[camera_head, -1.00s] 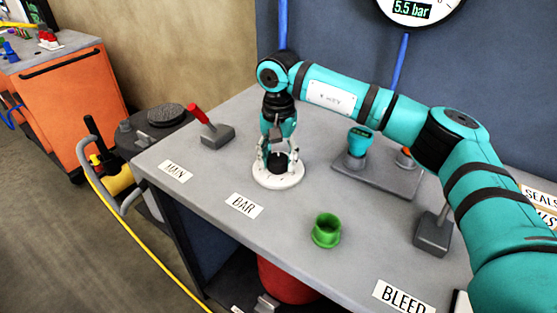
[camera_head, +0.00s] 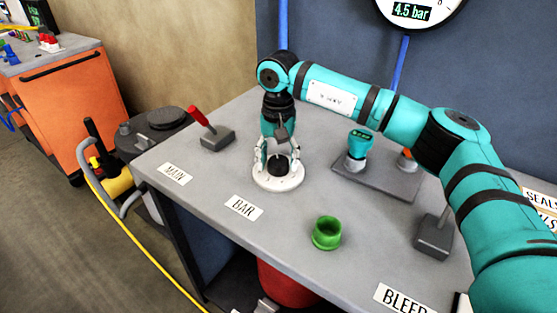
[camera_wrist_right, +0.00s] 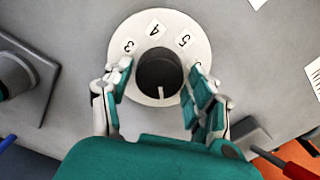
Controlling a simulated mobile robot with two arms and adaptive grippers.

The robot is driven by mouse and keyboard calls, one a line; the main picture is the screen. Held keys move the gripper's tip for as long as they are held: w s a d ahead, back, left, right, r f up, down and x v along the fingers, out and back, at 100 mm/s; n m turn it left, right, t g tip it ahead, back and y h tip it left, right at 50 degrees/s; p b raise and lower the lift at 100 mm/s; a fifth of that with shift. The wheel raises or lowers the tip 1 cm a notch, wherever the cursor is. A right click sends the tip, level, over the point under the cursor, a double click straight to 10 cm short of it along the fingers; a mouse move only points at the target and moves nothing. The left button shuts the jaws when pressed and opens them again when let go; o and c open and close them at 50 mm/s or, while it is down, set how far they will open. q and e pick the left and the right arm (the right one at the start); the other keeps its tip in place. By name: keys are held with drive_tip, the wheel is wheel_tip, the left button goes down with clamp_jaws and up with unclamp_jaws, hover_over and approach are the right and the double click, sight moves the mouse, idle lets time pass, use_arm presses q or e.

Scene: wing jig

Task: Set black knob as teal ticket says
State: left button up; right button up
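The black knob (camera_wrist_right: 159,75) sits on a round white dial (camera_wrist_right: 146,97) on the grey bench. The dial's 3, 4 and 5 show in the right wrist view, with another number partly hidden by a finger. A pale mark shows on the knob's lower edge there. The gauge (camera_head: 412,12) on the wall reads 4.5 bar. No teal ticket is readable here. My left gripper is out of view.
A red-handled lever (camera_head: 208,127) stands left of the dial. A green cup (camera_head: 327,233) is in front right. A teal-topped part (camera_head: 358,146) on a grey plate and a grey lever block (camera_head: 433,236) are near my right arm. Labels read MAIN, BAR and BLEED.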

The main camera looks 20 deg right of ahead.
sight(278, 160)
drive_tip(key=shift+o, duration=1)
drive_tip(key=shift+f, duration=0.1)
wheel_tip(278, 160, up, 12)
